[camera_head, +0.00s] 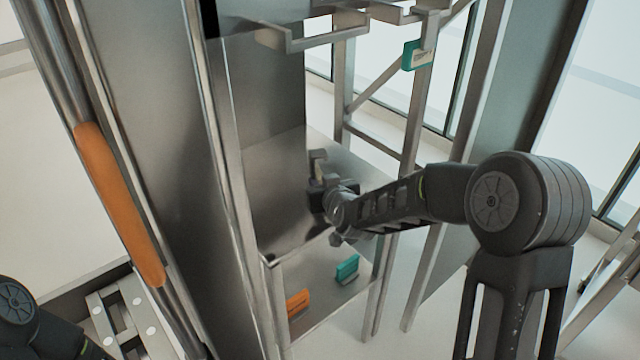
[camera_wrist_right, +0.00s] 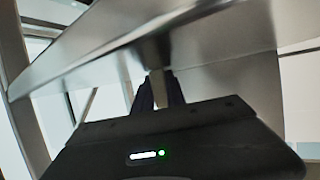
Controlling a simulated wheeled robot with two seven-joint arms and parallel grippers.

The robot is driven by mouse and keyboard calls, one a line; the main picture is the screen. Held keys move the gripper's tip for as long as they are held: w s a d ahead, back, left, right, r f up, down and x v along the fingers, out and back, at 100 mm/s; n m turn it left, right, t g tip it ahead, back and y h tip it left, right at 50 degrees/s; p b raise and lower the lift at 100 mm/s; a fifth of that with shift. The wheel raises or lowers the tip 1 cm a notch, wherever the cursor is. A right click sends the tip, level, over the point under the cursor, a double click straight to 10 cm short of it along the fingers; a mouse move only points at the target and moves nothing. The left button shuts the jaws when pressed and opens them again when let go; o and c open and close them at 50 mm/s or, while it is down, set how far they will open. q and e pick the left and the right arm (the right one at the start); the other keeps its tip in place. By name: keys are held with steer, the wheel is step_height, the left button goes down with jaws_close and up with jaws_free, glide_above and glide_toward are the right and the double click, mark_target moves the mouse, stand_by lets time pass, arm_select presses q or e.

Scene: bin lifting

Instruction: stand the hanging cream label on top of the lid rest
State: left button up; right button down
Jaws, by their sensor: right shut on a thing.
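My right gripper (camera_head: 318,182) reaches in from the right to the steel frame, just above a flat steel shelf (camera_head: 350,165). It is shut on a small pale piece, which I take to be the cream label (camera_head: 321,157); its face is mostly hidden by the gripper. In the right wrist view the dark fingers (camera_wrist_right: 160,90) close on a narrow tan-grey piece (camera_wrist_right: 156,52), below a broad steel surface. I cannot tell for sure which steel part is the lid rest. My left gripper is out of view; only part of that arm shows at the lower left.
A teal label (camera_head: 416,55) hangs on the upper right of the frame. An orange label (camera_head: 298,303) and a teal label (camera_head: 347,269) stand on the lower shelf (camera_head: 325,308). Steel posts and a bent rail (camera_head: 330,40) surround the arm. An orange handle (camera_head: 118,200) is at left.

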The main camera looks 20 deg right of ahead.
steer(key=shift+f, duration=0.4)
steer(key=c, duration=1.4)
jaws_free()
steer(key=shift+s+f, duration=0.2)
steer(key=shift+f, duration=0.05)
steer(key=shift+o, duration=0.2)
steer(key=shift+r, duration=0.25)
steer(key=shift+r+p, duration=0.4)
steer(key=shift+p, duration=0.15)
steer(key=v, duration=1.1)
steer(key=shift+s+r, duration=0.25)
steer(key=shift+r, duration=0.05)
